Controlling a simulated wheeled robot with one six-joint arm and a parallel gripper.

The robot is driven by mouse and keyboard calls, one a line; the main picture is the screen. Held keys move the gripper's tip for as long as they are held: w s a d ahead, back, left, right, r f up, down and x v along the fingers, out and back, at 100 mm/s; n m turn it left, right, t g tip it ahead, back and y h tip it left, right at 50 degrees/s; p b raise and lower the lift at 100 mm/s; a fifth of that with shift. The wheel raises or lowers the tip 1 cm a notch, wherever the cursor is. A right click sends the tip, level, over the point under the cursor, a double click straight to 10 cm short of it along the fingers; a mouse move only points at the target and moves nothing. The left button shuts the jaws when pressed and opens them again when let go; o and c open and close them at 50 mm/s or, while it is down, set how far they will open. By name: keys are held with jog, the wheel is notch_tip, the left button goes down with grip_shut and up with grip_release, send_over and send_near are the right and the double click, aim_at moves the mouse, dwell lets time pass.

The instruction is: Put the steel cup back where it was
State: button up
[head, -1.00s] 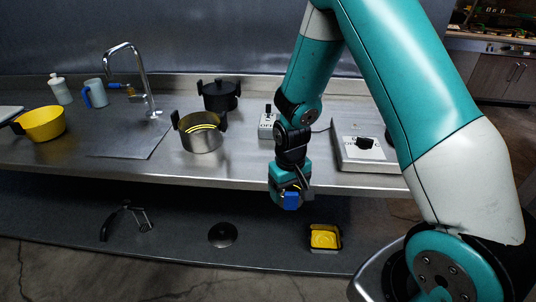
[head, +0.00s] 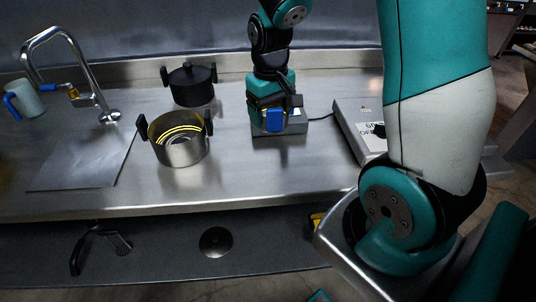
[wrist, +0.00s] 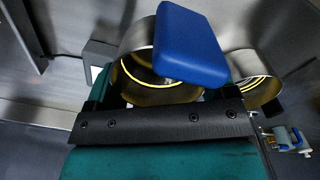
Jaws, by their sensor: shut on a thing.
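My gripper (head: 270,106) is over the counter, in front of the small switch box, and is shut on the steel cup. In the wrist view the steel cup (wrist: 135,50) shows its round metal wall with a yellow band inside. Its blue handle (wrist: 190,45) points toward the wrist camera. In the head view only the blue handle (head: 275,120) shows clearly; the gripper hides most of the cup. I cannot tell whether the cup touches the counter. The fingertips' contact is hidden in the wrist view.
A steel pot (head: 181,150) with yellow bands inside stands left of my gripper, with a black lidded pot (head: 192,86) behind it. The griddle (head: 355,125) is at right. A blue-handled mug (head: 25,100) stands by the tap (head: 85,65). The counter's front strip (head: 250,180) is clear.

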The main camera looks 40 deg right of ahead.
aim_at(271, 165)
notch_tip(271, 165, down, 15)
jog(key=shift+r+p, duration=0.2)
jog(key=shift+p, duration=0.25)
jog(key=shift+f, duration=0.15)
jog(key=o, duration=0.9)
jog(key=shift+c, duration=0.2)
notch_tip(271, 165, up, 12)
jog(key=shift+a+b, duration=0.15)
jog(key=shift+b, duration=0.55)
jog(key=s+a+r+n+y, duration=0.2)
jog(key=s+a+r+n, duration=0.2)
jog(key=s+a+r, duration=0.3)
jog(key=s+a+r+n+y, duration=0.2)
jog(key=s+a+r+n, duration=0.2)
jog(key=s+a+r, duration=0.3)
jog(key=s+a, duration=0.3)
jog(key=a, duration=0.3)
jog(key=shift+a, duration=0.25)
